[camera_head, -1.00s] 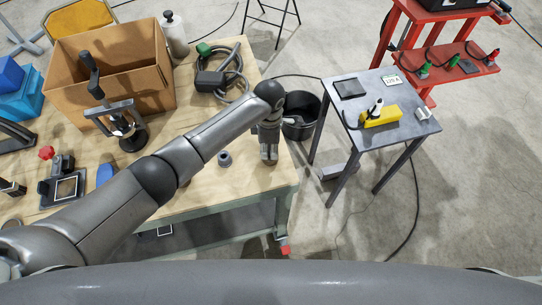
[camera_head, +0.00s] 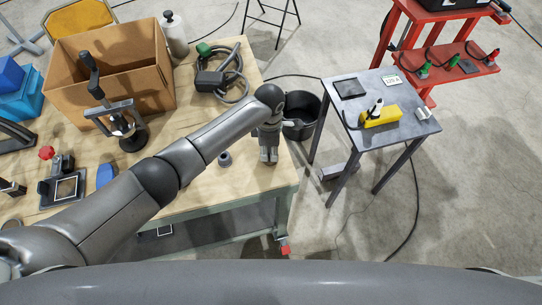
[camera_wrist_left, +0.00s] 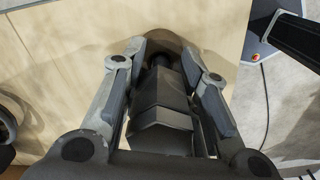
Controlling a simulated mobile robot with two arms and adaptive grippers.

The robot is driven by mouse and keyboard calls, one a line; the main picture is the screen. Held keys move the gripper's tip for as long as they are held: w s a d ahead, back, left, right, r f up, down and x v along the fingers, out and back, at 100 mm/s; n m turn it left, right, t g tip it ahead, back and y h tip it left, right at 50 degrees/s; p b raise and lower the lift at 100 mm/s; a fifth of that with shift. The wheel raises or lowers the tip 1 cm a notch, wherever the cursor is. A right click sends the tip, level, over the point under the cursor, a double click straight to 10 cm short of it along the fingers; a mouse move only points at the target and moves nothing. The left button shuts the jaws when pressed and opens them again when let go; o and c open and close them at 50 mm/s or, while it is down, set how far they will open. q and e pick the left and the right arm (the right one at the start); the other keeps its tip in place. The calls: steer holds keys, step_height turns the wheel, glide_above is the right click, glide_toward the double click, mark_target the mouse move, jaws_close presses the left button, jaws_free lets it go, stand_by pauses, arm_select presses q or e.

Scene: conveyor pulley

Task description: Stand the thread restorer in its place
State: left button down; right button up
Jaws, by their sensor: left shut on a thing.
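My left gripper (camera_head: 268,157) is over the right end of the wooden workbench (camera_head: 235,187) in the head view, pointing down near the bench edge. In the left wrist view my left gripper (camera_wrist_left: 172,55) has its fingers closed in on a dark, narrow thing (camera_wrist_left: 160,63) between the tips. That thing is mostly hidden, and I cannot tell its full shape or whether it touches the bench. I cannot make out the thread restorer for certain; it may be this held thing. A small grey collared cylinder (camera_head: 225,159) stands on the bench left of the gripper. My right gripper is not in view.
A grey side table (camera_head: 390,135) holds a yellow block (camera_head: 380,117).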

arm_select(q)
steer(key=shift+f, duration=0.1)
stand_by(0.3)
steer(key=c, duration=1)
jaws_free()
steer(key=shift+c, duration=0.2)
steer(key=shift+r, duration=2.5)
steer(key=shift+f, duration=0.1)
